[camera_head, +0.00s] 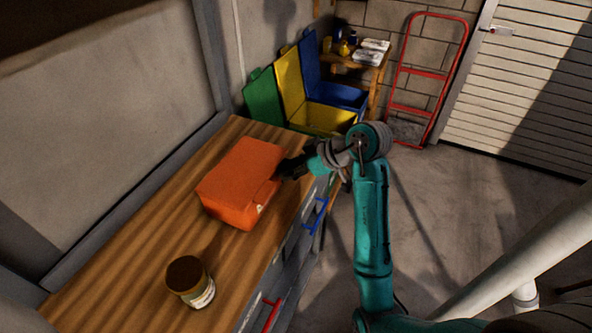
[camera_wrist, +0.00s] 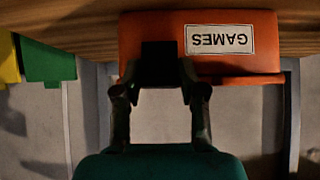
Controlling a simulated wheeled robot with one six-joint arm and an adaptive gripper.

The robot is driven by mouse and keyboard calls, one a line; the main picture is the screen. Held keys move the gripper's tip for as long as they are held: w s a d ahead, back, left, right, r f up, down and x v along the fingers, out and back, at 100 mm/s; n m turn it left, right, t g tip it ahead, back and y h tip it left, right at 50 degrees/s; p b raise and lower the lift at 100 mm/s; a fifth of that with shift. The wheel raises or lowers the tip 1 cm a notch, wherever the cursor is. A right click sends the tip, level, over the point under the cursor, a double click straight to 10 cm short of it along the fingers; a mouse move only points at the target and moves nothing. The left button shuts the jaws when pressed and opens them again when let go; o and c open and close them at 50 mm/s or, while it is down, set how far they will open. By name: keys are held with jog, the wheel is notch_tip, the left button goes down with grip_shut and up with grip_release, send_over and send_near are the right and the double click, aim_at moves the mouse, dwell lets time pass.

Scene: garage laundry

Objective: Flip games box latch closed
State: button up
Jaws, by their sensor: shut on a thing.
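The orange games box (camera_head: 238,183) lies on the wooden worktop, its lid looking down flat. In the wrist view, the box (camera_wrist: 290,48) shows its front with a white GAMES label (camera_wrist: 220,39) upside down. My gripper (camera_head: 287,171) reaches the front side of the box from the right. In the wrist view, my gripper's dark fingertips (camera_wrist: 160,66) are close together against the box front, beside the label. They are shut on a part at the box front, seemingly the latch, which they hide. I cannot tell the latch's angle.
A brown-lidded jar (camera_head: 189,281) stands on the near worktop (camera_head: 130,262). Drawers with blue (camera_head: 316,216) and red (camera_head: 271,313) handles are below its front edge. Green, yellow and blue bins (camera_head: 325,119) stand beyond. The floor on the right is mostly open.

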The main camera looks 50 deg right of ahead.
jog(key=shift+w+r+g, duration=0.1)
jog(key=shift+w+g, duration=0.1)
jog(key=shift+g, duration=0.3)
jog(key=shift+a, duration=0.1)
jog(key=o, duration=1.2)
jog(key=shift+c, duration=0.2)
